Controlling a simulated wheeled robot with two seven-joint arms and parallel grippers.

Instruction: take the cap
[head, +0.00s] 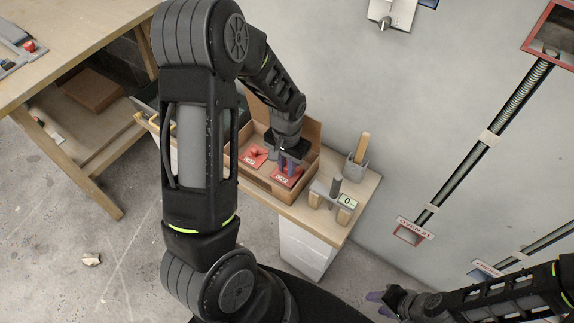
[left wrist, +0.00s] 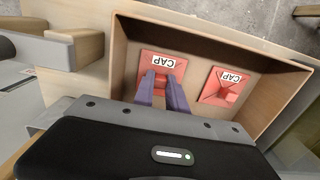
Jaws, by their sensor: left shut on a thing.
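Two red caps with white "CAP" labels lie in an open cardboard box (head: 262,185). My left gripper (head: 290,163) reaches down into the box and is shut on one cap (head: 284,180), the one on the right in the head view. In the left wrist view its purple fingers (left wrist: 162,88) close on the raised middle of that cap (left wrist: 161,62), which still appears to be within the box. The other cap (head: 253,157) lies apart from the fingers; it also shows in the left wrist view (left wrist: 226,86). My right gripper (head: 384,302) is at the bottom right; its fingertips are small and partly hidden.
The box (left wrist: 240,42) stands on a small wooden-topped cabinet (head: 355,203). A workbench (head: 80,40) stands left. Conduits run on the wall.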

